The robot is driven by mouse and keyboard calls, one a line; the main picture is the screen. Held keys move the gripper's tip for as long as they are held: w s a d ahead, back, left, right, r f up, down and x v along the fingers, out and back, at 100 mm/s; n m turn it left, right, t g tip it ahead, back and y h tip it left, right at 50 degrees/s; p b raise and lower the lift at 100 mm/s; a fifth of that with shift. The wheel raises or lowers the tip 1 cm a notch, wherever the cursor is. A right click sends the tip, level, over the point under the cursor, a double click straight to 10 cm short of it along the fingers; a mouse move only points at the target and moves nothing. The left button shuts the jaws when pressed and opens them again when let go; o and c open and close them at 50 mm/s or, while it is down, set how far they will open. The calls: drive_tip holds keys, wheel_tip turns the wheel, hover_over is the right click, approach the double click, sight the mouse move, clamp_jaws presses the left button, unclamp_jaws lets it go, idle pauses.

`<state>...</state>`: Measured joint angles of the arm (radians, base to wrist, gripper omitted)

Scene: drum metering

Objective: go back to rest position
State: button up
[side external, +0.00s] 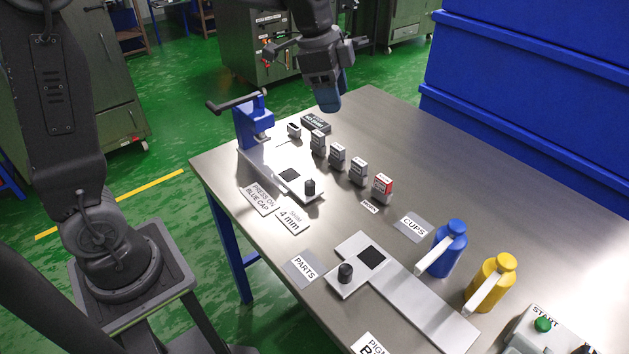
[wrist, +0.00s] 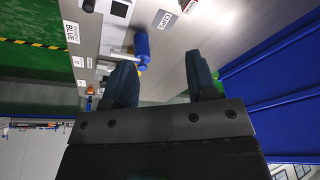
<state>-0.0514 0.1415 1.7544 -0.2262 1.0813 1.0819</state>
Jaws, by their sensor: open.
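My gripper (side external: 328,98) is raised above the far part of the table (side external: 400,140) in the side view, with its fingers pointing down. In the wrist view my gripper (wrist: 162,85) shows two dark fingers spread apart with nothing between them. A blue bottle (side external: 448,248) and a yellow bottle (side external: 491,283) stand upright at the table's right part. The blue bottle also shows beyond the fingers in the wrist view (wrist: 141,45).
A blue lever press (side external: 252,122) stands at the table's left edge. Several small stamp-like blocks (side external: 338,157) stand in a row below my gripper. A flat metal fixture (side external: 425,305) lies in front. A large blue bin (side external: 535,75) is behind the table.

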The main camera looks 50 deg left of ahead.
drive_tip(key=s+a+f+n+t+y, duration=0.1)
drive_tip(key=s+n, duration=0.9)
drive_tip(key=s, duration=1.2)
drive_tip(key=t+y, duration=0.1)
drive_tip(key=t, duration=0.1)
drive_tip(key=shift+n+t, duration=0.3)
drive_tip(key=shift+n, duration=0.1)
